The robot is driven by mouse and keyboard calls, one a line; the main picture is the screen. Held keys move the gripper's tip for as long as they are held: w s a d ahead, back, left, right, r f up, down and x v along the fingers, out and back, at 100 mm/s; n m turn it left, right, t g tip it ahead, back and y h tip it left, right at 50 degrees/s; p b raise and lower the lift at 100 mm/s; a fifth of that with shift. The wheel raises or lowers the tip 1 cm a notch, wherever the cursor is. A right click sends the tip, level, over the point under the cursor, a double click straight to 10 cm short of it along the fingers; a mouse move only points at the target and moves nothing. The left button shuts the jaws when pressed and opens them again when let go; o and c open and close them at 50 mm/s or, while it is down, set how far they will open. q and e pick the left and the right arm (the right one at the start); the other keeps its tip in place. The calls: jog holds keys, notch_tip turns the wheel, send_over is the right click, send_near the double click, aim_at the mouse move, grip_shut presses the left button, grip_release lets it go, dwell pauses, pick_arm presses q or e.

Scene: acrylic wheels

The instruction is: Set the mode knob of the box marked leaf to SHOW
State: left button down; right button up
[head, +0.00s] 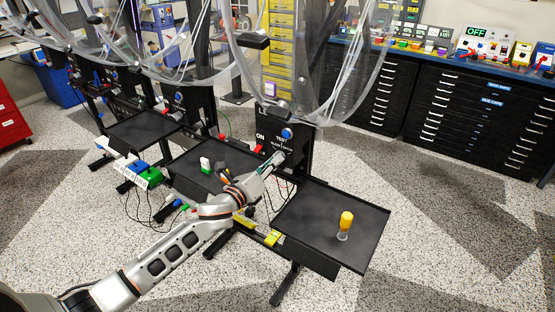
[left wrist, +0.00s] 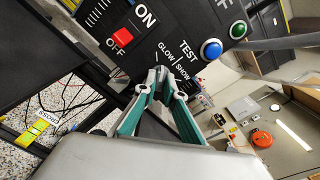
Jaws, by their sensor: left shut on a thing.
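The black control box (head: 275,126) stands on a post behind the front tray in the head view. Its face (left wrist: 150,52) shows ON/OFF, TEST and GLOW/SHOW lettering in the left wrist view. No leaf mark is readable. My left gripper (head: 281,157) reaches the lower part of this face, with its fingertips (left wrist: 161,75) closed together just below the GLOW/SHOW lettering. It is shut on the mode knob, which the fingertips mostly hide. I cannot tell which way the knob points. My right gripper is in neither view.
A red switch (left wrist: 121,37), a blue button (left wrist: 211,49) and a green button (left wrist: 238,30) sit near the fingers. The front black tray (head: 310,225) holds a yellow-topped item (head: 346,222). Similar stations stand to the left. Speckled floor is clear at right.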

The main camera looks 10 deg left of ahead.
pick_arm(q)
jog(key=m, duration=0.4)
jog(key=shift+m, duration=0.3)
jog(key=shift+m+p, duration=0.5)
jog(key=shift+m, duration=1.8)
